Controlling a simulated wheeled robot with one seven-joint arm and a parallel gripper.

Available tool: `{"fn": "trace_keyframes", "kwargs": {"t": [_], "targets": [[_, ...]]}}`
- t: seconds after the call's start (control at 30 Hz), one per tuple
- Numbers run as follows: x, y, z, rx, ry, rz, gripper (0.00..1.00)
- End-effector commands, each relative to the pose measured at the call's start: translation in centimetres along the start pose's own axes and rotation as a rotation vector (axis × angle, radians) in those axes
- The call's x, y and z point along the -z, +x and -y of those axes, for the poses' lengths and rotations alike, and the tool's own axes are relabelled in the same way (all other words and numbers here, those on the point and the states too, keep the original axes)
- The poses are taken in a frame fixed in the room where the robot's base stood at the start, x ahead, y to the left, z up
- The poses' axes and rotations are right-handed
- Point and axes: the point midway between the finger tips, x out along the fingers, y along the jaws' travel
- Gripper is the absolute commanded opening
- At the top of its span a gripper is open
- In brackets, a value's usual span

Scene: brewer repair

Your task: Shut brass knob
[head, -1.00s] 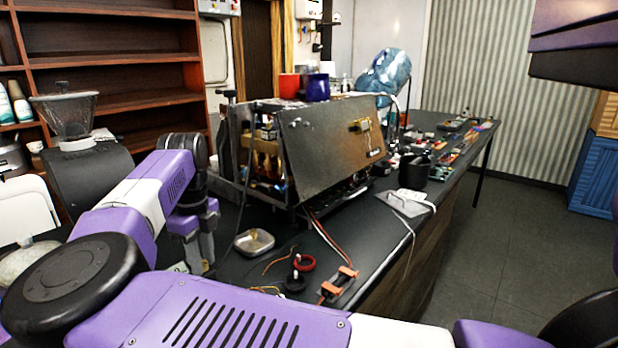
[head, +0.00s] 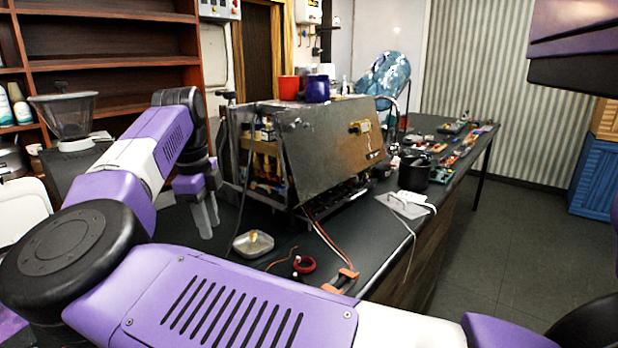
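The brewer (head: 330,155) is a dark metal box on the black workbench, with a tilted front panel and an open left side. Brass-coloured parts (head: 265,165) show inside that open side. A small brass-yellow fitting (head: 359,127) sits on the upper right of the panel. I cannot tell which of these is the brass knob, or whether it is open or shut. My gripper (head: 207,222) points down over the bench, left of the brewer and apart from it. Its grey fingers look close together, nothing shows between them, and their gap is unclear.
A metal dish (head: 254,243), a red ring (head: 304,264) and an orange-ended part (head: 343,281) lie in front of the brewer, with loose wires. A red cup (head: 289,87) and a blue mug (head: 317,88) stand on top. A black cup (head: 414,173) stands to the right.

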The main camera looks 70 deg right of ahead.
Motion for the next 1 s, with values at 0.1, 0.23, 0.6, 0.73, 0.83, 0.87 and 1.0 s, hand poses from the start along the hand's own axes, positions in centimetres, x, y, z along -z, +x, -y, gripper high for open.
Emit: {"fn": "trace_keyframes", "kwargs": {"t": [0.1,0.23,0.6,0.73,0.83,0.87,1.0], "targets": [[1.5,0.0,1.6,0.068,0.089,-0.036,0.28],[3.3,0.2,3.2,0.137,0.167,-0.081,0.28],[8.9,-0.1,6.9,0.348,0.359,-0.212,0.28],[10.9,-0.4,8.0,0.426,0.414,-0.258,0.28],[12.5,-0.7,8.8,0.490,0.454,-0.297,0.28],[13.0,-0.8,9.0,0.509,0.465,-0.310,0.28],[15.3,-1.5,9.9,0.606,0.512,-0.366,0.28]]}}
